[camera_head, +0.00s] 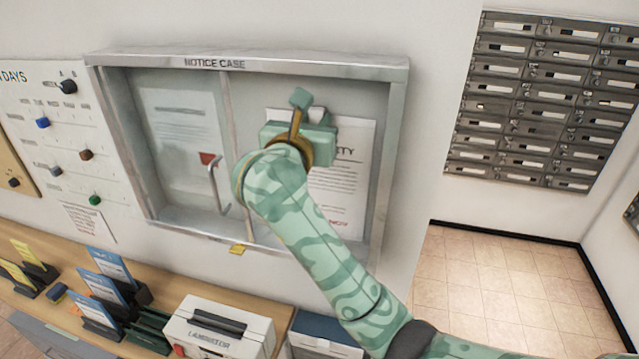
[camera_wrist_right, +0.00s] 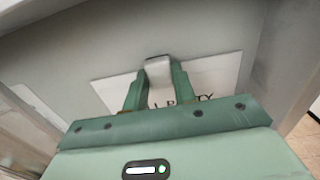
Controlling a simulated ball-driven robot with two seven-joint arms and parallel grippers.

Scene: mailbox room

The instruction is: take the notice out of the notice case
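The notice case (camera_head: 395,75) is a shallow grey metal wall case. A white notice (camera_head: 340,185) with partly hidden large lettering hangs on the back of its right half; it also shows in the wrist view (camera_wrist_right: 222,70). A grey clip (camera_wrist_right: 158,66) sits at the notice's top edge. My right gripper (camera_head: 298,108) is inside the right half, in front of the notice. In the wrist view its two fingers (camera_wrist_right: 160,78) press the clip's sides, with paper visible between them lower down. My arm hides part of the notice. My left gripper is out of view.
A pane with a bar handle (camera_head: 215,187) covers the left half, over another paper (camera_head: 185,130). Below, a wooden counter (camera_head: 180,280) holds a laminator (camera_head: 215,330) and card stands. Mailboxes (camera_head: 545,100) hang right.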

